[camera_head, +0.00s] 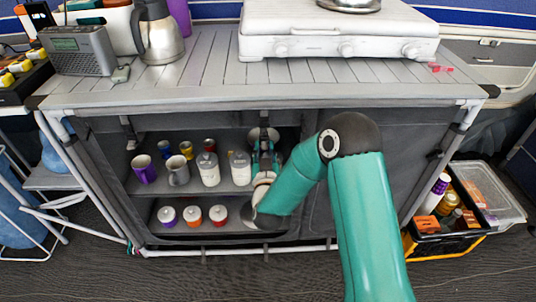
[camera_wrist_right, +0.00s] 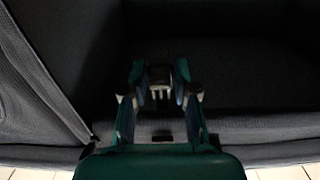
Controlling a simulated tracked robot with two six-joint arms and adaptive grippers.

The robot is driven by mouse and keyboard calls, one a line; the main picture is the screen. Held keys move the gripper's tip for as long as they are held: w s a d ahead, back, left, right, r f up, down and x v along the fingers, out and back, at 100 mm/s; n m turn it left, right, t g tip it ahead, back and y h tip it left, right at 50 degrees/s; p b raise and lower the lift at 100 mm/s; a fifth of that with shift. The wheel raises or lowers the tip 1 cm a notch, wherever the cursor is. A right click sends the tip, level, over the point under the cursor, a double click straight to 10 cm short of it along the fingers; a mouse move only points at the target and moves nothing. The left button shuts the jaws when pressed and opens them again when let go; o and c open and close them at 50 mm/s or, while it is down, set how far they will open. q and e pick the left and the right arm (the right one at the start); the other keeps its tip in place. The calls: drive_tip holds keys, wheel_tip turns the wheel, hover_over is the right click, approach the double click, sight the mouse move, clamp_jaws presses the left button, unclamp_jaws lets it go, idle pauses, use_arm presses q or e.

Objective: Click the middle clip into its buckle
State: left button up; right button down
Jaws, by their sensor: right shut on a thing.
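My right gripper (camera_head: 265,145) is in front of the cabinet's middle, just below the front edge of the table top. In the right wrist view my right gripper (camera_wrist_right: 160,85) is shut on the middle clip (camera_wrist_right: 160,94), a pale grey piece with prongs that point down in that picture. A small dark piece, apparently the buckle (camera_wrist_right: 162,137), lies below the prongs, with a gap between them. In the head view a strap or buckle part (camera_head: 264,118) hangs above the gripper, and the gripper largely hides the clip. My left gripper is out of view.
Another buckle (camera_head: 130,133) hangs at the left of the cabinet. The open shelves hold mugs (camera_head: 179,170), white jars (camera_head: 209,170) and lidded jars (camera_head: 192,216) close to my right arm's left side. A stove (camera_head: 338,30) stands on the table top. A crate (camera_head: 440,225) stands right.

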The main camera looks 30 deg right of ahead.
drive_tip(key=s+r, duration=0.1)
drive_tip(key=r, duration=0.1)
drive_tip(key=s+a+r, duration=0.1)
drive_tip(key=r, duration=0.1)
drive_tip(key=s+a+r+p, duration=0.1)
drive_tip(key=r, duration=0.1)
drive_tip(key=shift+r, duration=0.2)
drive_tip(key=c, duration=1)
unclamp_jaws()
drive_tip(key=shift+s+r, duration=0.1)
drive_tip(key=shift+c, duration=0.2)
drive_tip(key=v, duration=0.7)
drive_tip(key=shift+a, duration=0.15)
